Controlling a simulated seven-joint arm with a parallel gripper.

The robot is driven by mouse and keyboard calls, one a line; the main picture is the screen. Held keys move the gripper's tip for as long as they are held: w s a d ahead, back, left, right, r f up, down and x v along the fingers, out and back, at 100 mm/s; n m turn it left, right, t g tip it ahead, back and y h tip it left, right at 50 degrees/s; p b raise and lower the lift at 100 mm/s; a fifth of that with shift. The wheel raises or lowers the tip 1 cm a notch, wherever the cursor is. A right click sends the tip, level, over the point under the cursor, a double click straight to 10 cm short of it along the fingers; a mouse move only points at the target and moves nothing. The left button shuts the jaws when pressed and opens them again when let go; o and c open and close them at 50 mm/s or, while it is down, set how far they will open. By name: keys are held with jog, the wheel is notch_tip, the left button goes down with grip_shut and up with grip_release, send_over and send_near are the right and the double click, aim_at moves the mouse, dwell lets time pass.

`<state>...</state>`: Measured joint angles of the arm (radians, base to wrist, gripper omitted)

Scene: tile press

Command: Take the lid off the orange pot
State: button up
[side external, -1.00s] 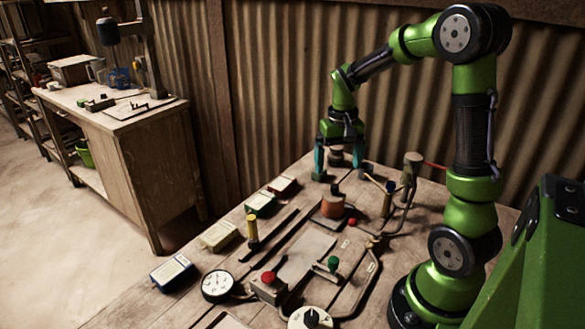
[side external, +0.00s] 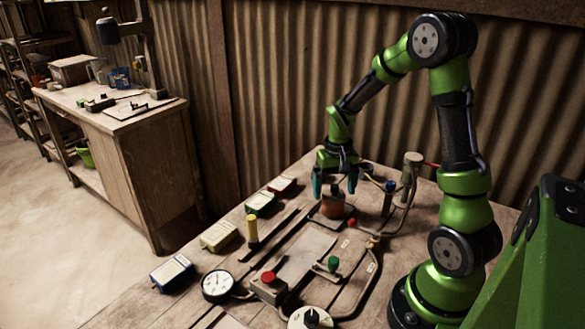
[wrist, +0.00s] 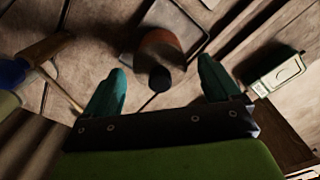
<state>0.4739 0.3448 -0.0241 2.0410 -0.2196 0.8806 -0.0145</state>
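The orange pot (side external: 332,208) stands on a small plate near the back of the table. A dark knob (side external: 336,189) rises from its top, and the lid's edge is too small to make out. In the wrist view, the orange pot (wrist: 162,48) lies beyond the fingers and its dark knob (wrist: 160,78) shows between them. My gripper (side external: 334,191) has its teal fingers spread on either side of the knob, just above the pot. In the wrist view, my gripper (wrist: 160,88) is wide open and empty, with gaps on both sides of the knob.
A blue-topped tool (side external: 389,196) and a grey cylinder post (side external: 411,170) with hoses stand right of the pot. Small green (side external: 260,203) and red (side external: 283,187) boxes lie to the left. A yellow-handled tool (side external: 252,230), gauge (side external: 217,286) and flat plate (side external: 300,256) are nearer the front.

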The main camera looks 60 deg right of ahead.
jog(key=c, duration=0.9)
jog(key=shift+c, duration=0.2)
